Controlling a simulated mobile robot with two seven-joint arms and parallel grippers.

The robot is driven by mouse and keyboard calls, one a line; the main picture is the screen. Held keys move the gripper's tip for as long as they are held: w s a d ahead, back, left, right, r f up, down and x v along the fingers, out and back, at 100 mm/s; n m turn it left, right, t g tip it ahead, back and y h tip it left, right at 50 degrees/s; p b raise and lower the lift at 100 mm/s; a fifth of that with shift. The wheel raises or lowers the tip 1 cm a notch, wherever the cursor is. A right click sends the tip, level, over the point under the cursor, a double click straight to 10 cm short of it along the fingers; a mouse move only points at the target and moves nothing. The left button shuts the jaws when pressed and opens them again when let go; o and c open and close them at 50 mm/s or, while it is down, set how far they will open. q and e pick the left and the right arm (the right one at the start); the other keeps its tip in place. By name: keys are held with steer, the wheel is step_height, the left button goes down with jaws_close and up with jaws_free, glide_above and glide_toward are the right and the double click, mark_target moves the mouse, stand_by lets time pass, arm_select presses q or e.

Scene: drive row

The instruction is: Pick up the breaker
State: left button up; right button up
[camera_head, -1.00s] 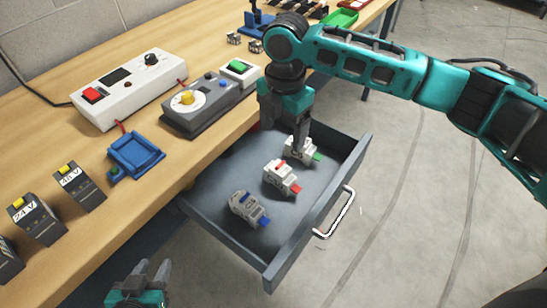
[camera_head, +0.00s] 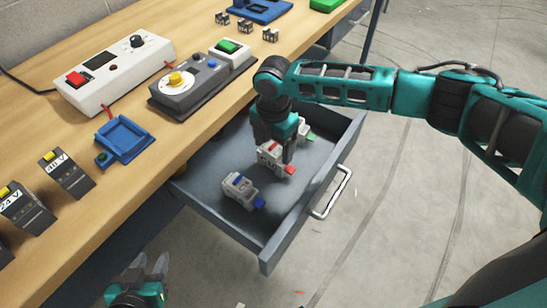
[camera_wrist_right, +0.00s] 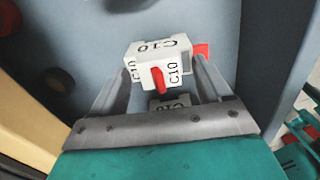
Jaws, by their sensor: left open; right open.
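Three white breakers lie in the open grey drawer (camera_head: 215,213). The nearest has a blue lever and tab (camera_head: 240,189), the middle one is red (camera_head: 268,156), and the farthest is green (camera_head: 304,131), partly hidden by my right gripper. My right gripper (camera_head: 287,160) points down at the red breaker and overlaps it in the head view. In the right wrist view, the red breaker (camera_wrist_right: 150,53), marked C10, shows ahead of and between the spread fingers (camera_wrist_right: 163,78); contact cannot be told. My left gripper (camera_head: 150,264) is open and empty at the lower left, outside the drawer.
The wooden bench (camera_head: 200,30) carries a white power box (camera_head: 115,75), a grey box with a yellow knob (camera_head: 195,88), a green-button box (camera_head: 230,52), a blue holder (camera_head: 125,138) and dark 24 V units (camera_head: 25,208). The drawer handle (camera_head: 333,195) sticks out rightward over open floor.

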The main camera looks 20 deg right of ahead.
steer(key=shift+f, duration=0.2)
steer(key=c, duration=1.3)
